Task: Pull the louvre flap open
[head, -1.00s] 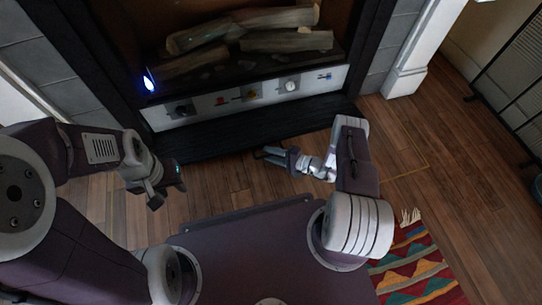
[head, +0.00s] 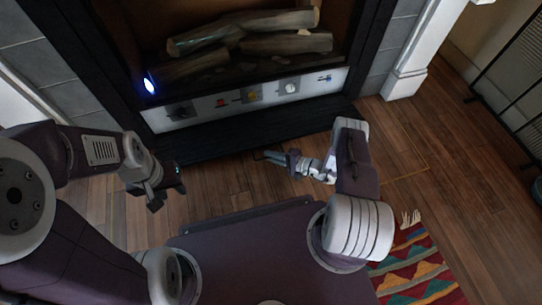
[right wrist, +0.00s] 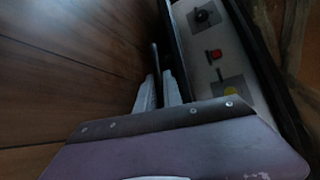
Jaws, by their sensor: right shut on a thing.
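The dark louvre flap (head: 225,136) lies along the bottom of the fireplace in the head view, below a pale control panel (head: 270,93). My right gripper (head: 262,156) is at the flap's front edge, low over the floor. In the right wrist view its two fingers (right wrist: 158,88) are shut on a thin dark edge, which looks like the flap's. The wrist housing hides much of that view. My left gripper (head: 172,190) hangs above the floor at the left, apart from the flap; its jaw gap is unclear.
Logs (head: 285,42) and a blue-white flame (head: 150,82) are in the firebox above the panel. Knobs, one yellow (head: 252,96), sit on the panel. A patterned rug (head: 415,265) lies at lower right.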

